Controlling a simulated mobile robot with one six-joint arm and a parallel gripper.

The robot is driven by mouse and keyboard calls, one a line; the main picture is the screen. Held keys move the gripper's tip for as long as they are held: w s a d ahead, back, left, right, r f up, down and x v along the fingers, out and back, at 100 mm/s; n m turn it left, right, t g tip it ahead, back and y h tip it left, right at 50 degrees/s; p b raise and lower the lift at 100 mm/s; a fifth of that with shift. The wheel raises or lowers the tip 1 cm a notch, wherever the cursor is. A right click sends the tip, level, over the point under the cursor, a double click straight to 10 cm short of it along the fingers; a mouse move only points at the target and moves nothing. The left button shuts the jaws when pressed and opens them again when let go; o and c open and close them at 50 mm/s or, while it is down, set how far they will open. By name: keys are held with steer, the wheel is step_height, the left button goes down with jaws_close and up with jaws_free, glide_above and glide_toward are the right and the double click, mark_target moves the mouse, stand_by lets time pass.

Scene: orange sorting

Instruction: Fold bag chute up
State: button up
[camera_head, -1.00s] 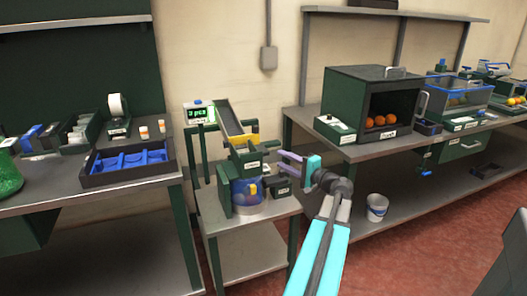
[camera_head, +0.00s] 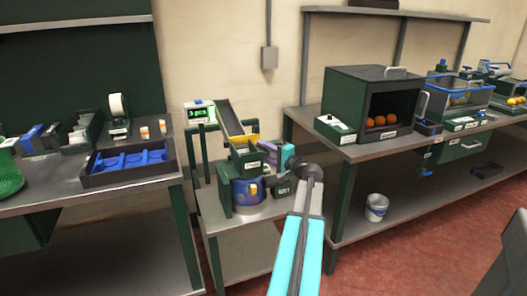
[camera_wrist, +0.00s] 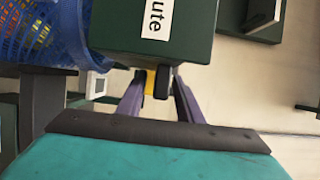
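The bag chute (camera_head: 229,118) is a dark sloping trough with a yellow lower end, on the small stand in the head view. Below it is a green block (camera_head: 241,158) with a white label. This block also shows in the wrist view (camera_wrist: 120,35), where the label ends in "ute". A blue bag (camera_head: 240,196) hangs under it; its mesh shows in the wrist view (camera_wrist: 45,35). My gripper (camera_wrist: 160,88) is open, its purple fingers apart on either side of a small yellow and black piece (camera_wrist: 152,82) under the block. Contact cannot be told.
A left bench holds a blue-lined tray (camera_head: 130,162). A right bench holds a green cabinet with oranges (camera_head: 380,121). A white bucket (camera_head: 376,207) stands low at right.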

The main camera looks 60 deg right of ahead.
jaws_close()
steer(key=shift+s+d+r, duration=0.1)
steer(key=shift+r, duration=0.05)
stand_by(0.4)
